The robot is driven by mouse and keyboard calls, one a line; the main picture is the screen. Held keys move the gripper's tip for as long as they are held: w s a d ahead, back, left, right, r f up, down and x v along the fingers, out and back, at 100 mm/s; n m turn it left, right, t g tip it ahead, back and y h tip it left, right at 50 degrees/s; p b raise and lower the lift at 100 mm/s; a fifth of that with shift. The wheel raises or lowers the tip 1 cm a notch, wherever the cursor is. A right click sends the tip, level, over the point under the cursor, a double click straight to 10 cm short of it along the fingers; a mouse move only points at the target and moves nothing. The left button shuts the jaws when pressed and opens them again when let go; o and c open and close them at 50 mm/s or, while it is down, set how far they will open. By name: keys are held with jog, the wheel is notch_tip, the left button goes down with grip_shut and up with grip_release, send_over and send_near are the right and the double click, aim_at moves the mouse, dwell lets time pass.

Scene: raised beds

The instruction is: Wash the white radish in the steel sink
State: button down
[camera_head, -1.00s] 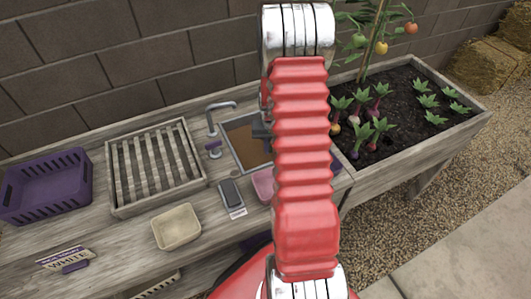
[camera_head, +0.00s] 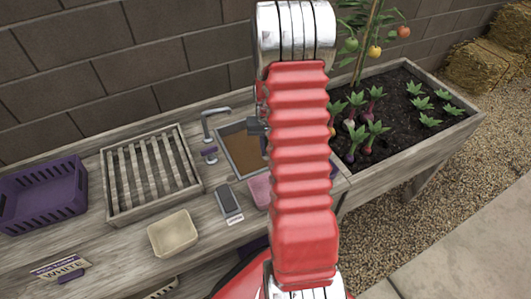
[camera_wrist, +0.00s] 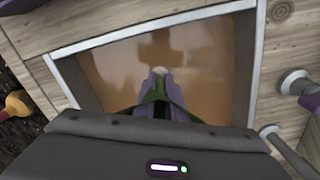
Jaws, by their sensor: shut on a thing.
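The steel sink (camera_head: 222,153) is set in the bench and holds brown, murky water; its pale rim (camera_wrist: 150,33) frames the wrist view. My gripper (camera_wrist: 160,78) points down over the sink. Its purple-tipped fingers are shut on green leaves, with a small whitish end of the white radish (camera_wrist: 161,70) showing at the tips. Most of the radish is hidden by the fingers, and I cannot tell how deep it sits in the water. In the head view my red arm hides the sink's right part and most of the gripper.
The tap (camera_head: 212,113) stands at the sink's left. A planted bed (camera_head: 425,105) is right.

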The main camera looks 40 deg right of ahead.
jog(key=shift+r, duration=6.55)
